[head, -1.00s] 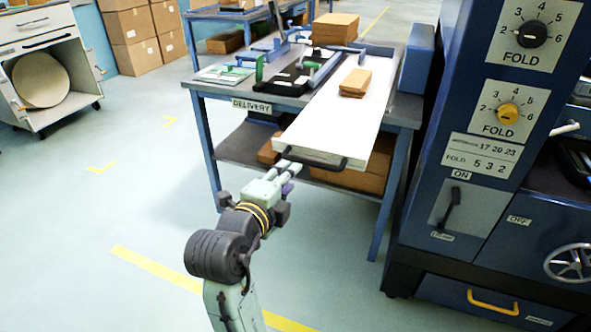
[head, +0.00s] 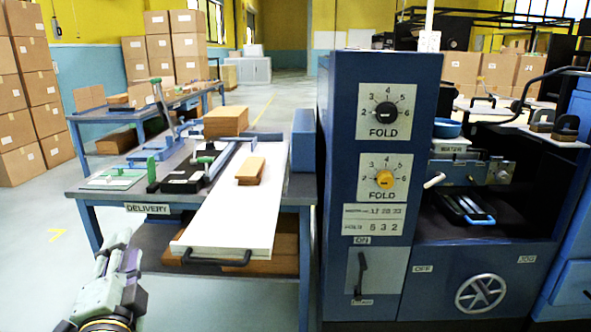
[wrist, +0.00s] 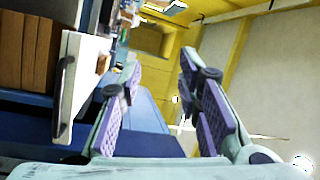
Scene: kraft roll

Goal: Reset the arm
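My gripper (head: 122,254) shows at the lower left of the head view, in front of the delivery table and left of the white board's handle. In the wrist view its two purple-padded fingers (wrist: 160,90) stand wide apart with nothing between them. The white board (head: 232,212) lies on the table and juts past its front edge, with a black handle (head: 216,258) on its end. The handle also shows in the wrist view (wrist: 62,98), left of the fingers and apart from them. A small stack of brown pieces (head: 250,171) lies on the board.
The delivery table (head: 148,195) also carries a green and black fixture (head: 185,175) and a brown stack (head: 226,121). The blue folding machine (head: 340,130) stands close on the right. Open floor lies to the left (head: 40,225).

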